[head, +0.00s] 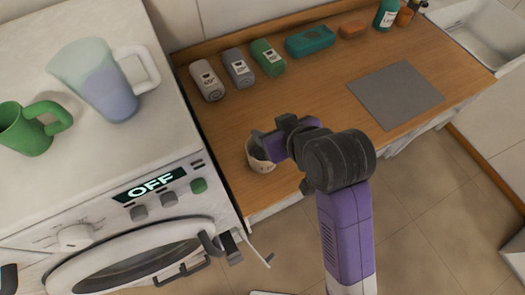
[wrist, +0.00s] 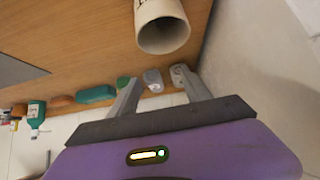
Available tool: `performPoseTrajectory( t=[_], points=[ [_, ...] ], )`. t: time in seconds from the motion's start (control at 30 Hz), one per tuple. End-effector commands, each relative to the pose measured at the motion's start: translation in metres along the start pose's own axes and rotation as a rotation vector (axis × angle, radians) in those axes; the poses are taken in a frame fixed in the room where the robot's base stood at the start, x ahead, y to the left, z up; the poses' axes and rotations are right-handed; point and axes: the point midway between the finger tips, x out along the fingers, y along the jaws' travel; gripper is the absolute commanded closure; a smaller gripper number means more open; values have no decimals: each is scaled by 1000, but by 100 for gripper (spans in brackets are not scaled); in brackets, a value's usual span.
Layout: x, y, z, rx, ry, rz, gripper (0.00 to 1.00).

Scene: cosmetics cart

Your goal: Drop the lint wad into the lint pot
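The lint pot (head: 261,163) is a small pale cup standing upright on the wooden counter, close to the washing machine. My gripper (head: 268,142) is beside and above it in the head view, partly covering its rim. Something dark grey shows at the pot's mouth in the head view; I cannot tell whether it is lint, shadow or a finger. In the wrist view the pot (wrist: 160,22) shows its round mouth just beyond the fingers. I cannot make out the lint wad for certain.
The washing machine (head: 150,166) stands left, higher than the wooden counter (head: 310,90), with a jug (head: 110,92) and green mug (head: 30,128) on top. Several bottles and a teal box (head: 310,41) line the back wall. A grey mat (head: 396,95) lies right of my arm.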

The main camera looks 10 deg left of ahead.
Motion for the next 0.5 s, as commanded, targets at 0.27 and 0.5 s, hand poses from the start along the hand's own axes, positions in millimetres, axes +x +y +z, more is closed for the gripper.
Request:
performPoseTrajectory(
  t=[0.27, 0.5],
  points=[
    [-4, 0, 0, 0, 1, 0, 43],
    [-39, 0, 0, 0, 4, 1, 43]
  ],
)
